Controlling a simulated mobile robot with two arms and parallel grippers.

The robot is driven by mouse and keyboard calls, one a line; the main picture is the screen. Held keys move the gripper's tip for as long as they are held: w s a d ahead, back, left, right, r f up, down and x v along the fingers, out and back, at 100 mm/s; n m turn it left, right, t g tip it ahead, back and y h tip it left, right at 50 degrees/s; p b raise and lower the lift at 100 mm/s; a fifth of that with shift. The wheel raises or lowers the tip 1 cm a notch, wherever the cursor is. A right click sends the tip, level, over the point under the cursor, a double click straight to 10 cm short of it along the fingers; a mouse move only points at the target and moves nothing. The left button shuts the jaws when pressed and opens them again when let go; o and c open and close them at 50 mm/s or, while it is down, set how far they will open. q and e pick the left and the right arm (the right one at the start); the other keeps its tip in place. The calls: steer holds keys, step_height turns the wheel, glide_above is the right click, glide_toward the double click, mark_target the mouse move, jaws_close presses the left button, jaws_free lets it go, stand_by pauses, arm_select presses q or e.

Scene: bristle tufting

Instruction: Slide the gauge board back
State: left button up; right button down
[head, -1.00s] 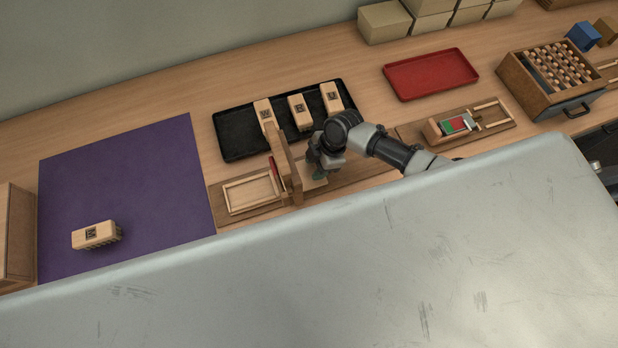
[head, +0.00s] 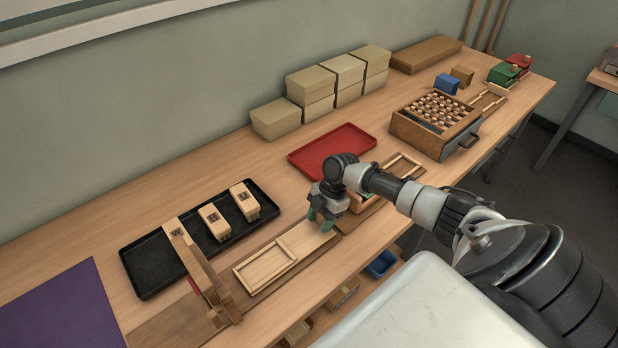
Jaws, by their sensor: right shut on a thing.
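The gauge board (head: 302,243) is a pale wooden board with a raised rectangular frame at its left part. It lies on a long brown base (head: 165,325) at the table's front, to the right of an upright wooden piece (head: 205,278) with a red part beside it. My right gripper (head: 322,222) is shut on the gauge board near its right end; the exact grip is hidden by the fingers. My left gripper is out of view.
A red tray (head: 333,150) lies behind my right gripper. A second wooden fixture (head: 405,165) is close to its right. A purple mat (head: 65,310) lies at left.

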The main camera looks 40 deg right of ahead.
steer(key=shift+d, duration=0.2)
steer(key=c, duration=0.6)
jaws_free()
steer(key=b+v, duration=0.1)
steer(key=v, duration=1)
steer(key=shift+b, duration=0.35)
steer(key=shift+a, duration=0.15)
